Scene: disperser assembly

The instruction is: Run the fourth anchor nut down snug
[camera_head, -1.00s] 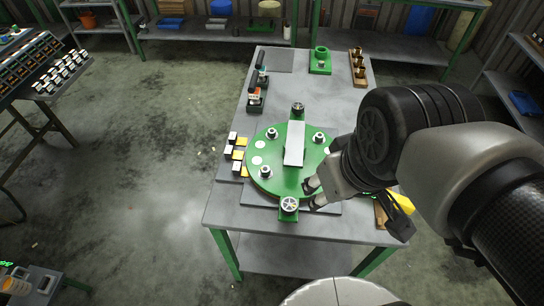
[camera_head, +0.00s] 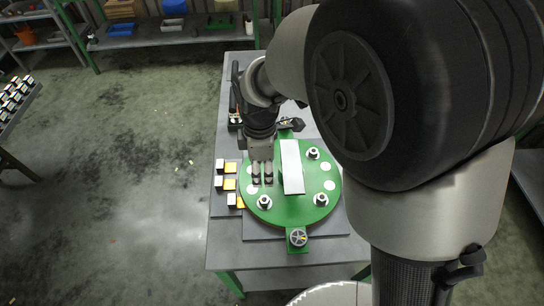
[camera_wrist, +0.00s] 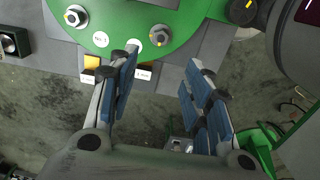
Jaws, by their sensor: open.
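A round green plate (camera_head: 290,215) lies on the table with a pale bar (camera_head: 292,167) across its middle. Small nuts on studs show at its upper right (camera_head: 313,153), lower right (camera_head: 320,199) and lower left (camera_head: 264,202). My gripper (camera_head: 262,181) is over the plate's left part, fingers down, and hides the upper-left area. In the wrist view my gripper (camera_wrist: 162,58) is open with nothing between its blue-padded fingers. One nut (camera_wrist: 160,35) shows just beyond the fingertips, and another (camera_wrist: 75,16) is further left. I cannot tell which nut is the fourth.
My arm covers the table's right side. The table's front strip (camera_head: 235,255) is clear.

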